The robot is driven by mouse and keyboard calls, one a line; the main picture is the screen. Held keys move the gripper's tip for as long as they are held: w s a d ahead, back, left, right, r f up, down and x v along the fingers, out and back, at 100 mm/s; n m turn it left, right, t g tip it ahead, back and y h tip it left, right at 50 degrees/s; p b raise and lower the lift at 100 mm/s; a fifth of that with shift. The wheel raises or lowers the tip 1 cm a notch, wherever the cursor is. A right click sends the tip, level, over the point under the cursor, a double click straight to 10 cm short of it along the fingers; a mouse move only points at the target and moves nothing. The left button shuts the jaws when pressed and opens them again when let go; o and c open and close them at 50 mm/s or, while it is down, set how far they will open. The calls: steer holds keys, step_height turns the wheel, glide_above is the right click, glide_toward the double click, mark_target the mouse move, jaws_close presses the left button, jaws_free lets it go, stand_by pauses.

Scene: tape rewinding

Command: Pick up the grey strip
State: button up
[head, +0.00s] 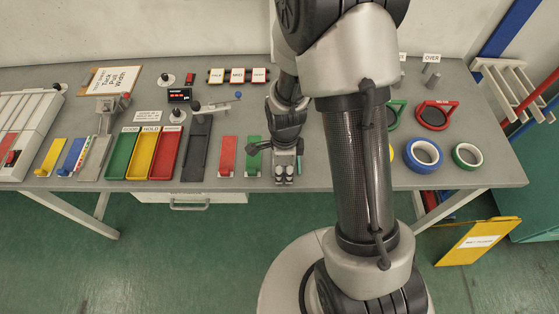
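A light grey flat piece (95,159) lies near the table's front left, just right of the blue strip (72,156); it looks like the grey strip, though a small upright device stands at its far end. A dark grey long piece (195,152) lies right of the red tray. My gripper (284,179) points down over the front edge area of the table, right of the green strip (253,155) and well away from the light grey piece. Its two fingers are close together. Whether anything is between or under them is hidden or too small to tell.
A yellow strip (50,157), a red strip (228,156) and green, yellow and red trays (142,174) line the front of the table (330,183). Blue (411,156) and green tape rolls (457,153) lie at right. My arm hides the table's middle right.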

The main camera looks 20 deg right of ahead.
steer(key=shift+r, duration=0.1)
steer(key=shift+c, duration=0.3)
jaws_close()
